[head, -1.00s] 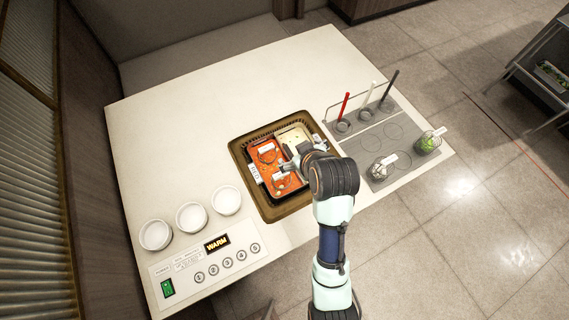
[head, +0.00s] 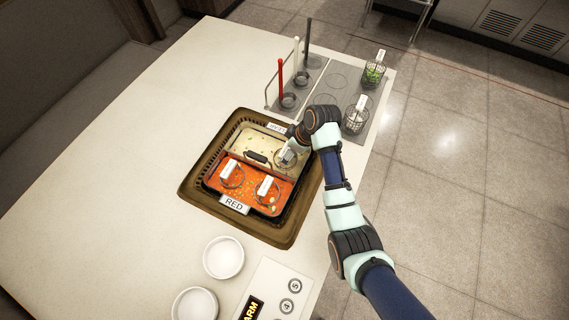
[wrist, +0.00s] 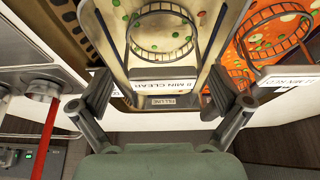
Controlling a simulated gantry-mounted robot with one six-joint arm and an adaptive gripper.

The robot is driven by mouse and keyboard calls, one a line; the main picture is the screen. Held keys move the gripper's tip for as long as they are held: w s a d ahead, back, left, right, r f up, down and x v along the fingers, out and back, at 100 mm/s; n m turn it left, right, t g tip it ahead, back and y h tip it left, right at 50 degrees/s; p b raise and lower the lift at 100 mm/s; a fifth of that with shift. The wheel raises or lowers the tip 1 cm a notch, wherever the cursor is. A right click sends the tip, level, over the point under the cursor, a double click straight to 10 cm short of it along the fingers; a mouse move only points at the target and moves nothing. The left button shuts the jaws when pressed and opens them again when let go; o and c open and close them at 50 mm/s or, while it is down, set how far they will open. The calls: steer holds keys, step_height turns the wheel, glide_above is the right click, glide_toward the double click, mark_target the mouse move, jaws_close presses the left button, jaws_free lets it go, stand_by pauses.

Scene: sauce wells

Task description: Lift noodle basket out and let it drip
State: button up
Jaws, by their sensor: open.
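The pot's cream-coloured broth half (head: 250,140) and red broth half (head: 212,180) lie side by side. My gripper (wrist: 165,98) is open at the clear-broth basket, over the pot's right side in the head view (head: 288,147). That round wire basket (wrist: 162,12) sits in the cream broth; its white tag (wrist: 165,85), reading "8 MIN CLEAR", lies between my spread fingers, with a gap on both sides. Two more wire baskets with white tags, the left (head: 231,184) and the right (head: 267,198), sit in the red broth. My wrist partly hides the clear-broth basket in the head view.
A grey rack plate (head: 333,95) at the back right holds upright tools, a green-filled basket (head: 374,75) and a pale-filled basket (head: 355,121). White bowls (head: 223,257) stand in front. The counter's left (head: 110,150) is clear.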

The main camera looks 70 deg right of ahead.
steer(key=b+x, duration=0.2)
steer(key=x, duration=0.3)
steer(key=shift+a+r, duration=0.1)
steer(key=shift+a, duration=0.05)
steer(key=shift+r, duration=0.1)
steer(key=c, duration=1.1)
steer(key=shift+o, duration=0.2)
step_height(320, 180, up, 20)
steer(key=p, duration=0.6)
steer(key=shift+p, duration=0.3)
